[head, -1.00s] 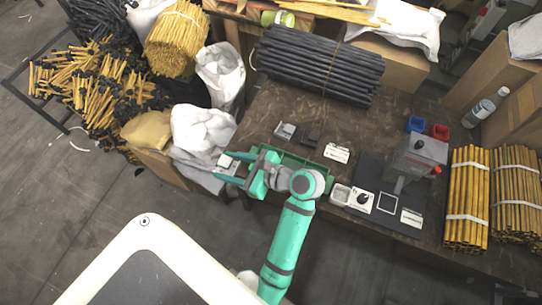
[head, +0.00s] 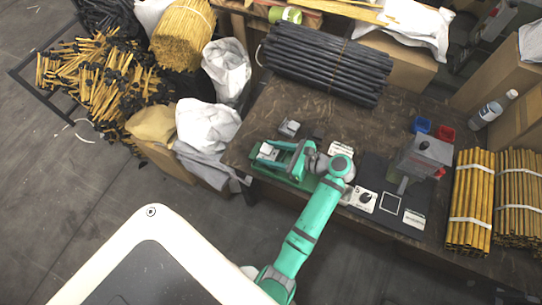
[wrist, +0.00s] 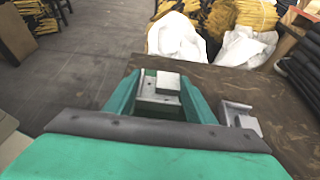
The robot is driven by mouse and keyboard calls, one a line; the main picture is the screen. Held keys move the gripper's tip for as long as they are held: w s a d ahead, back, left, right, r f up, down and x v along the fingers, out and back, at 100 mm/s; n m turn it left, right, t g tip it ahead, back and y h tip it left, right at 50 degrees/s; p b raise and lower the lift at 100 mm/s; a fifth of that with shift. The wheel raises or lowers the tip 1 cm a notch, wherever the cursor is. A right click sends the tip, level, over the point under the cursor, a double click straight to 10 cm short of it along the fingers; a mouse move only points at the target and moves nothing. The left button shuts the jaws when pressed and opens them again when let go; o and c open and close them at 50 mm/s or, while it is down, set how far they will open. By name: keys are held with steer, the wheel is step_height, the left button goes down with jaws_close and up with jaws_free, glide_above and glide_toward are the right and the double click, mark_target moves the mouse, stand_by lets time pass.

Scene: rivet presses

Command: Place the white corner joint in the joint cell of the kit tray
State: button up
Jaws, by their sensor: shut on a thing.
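The white corner joint (head: 268,152) is held between the fingers of my gripper (head: 273,154). It also shows between the fingers in the wrist view (wrist: 167,81). My gripper is shut on it, reaching left over the green kit tray (head: 282,180). The joint is at the tray's left end in the head view. My arm and gripper hide much of the tray, so its cells cannot be made out. I cannot tell whether the joint touches the tray.
A grey part (head: 289,127) lies on the brown table just behind the tray; it also shows in the wrist view (wrist: 240,117). A grey press (head: 422,160) stands further right. White sacks (head: 207,122) are beyond the left edge.

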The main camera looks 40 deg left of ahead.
mark_target(271, 156)
steer(key=shift+w+f, duration=0.1)
steer(key=shift+f, duration=1.5)
steer(key=shift+f, duration=0.1)
steer(key=o, duration=0.7)
steer(key=shift+o, duration=0.2)
steer(key=shift+d, duration=0.1)
steer(key=v, duration=1.2)
